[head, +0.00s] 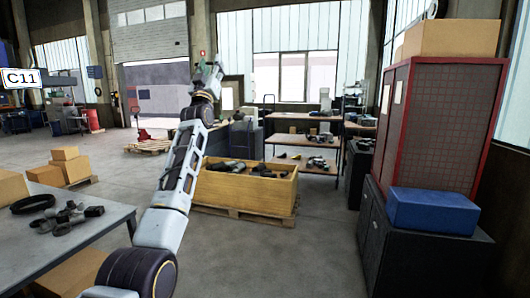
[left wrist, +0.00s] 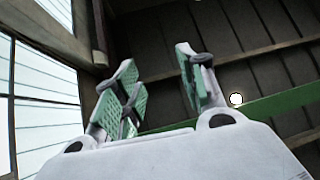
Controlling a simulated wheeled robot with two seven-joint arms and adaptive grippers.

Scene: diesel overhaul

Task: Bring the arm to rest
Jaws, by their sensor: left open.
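My left arm rises from the bottom left of the head view, and my left gripper (head: 207,72) is at its top, pointing up in front of the shutter door and wall. In the left wrist view the left gripper (left wrist: 162,92) has its green-padded fingers spread apart with nothing between them. Behind them are the dark roof and tall windows. The gripper touches nothing that I can see. My right gripper is in neither view.
A grey table (head: 85,235) with metal parts stands at the left. A wooden crate (head: 240,190) of parts sits on a pallet beyond the arm. A dark cabinet (head: 420,245) with a blue box (head: 432,209) stands at the right. The floor between is clear.

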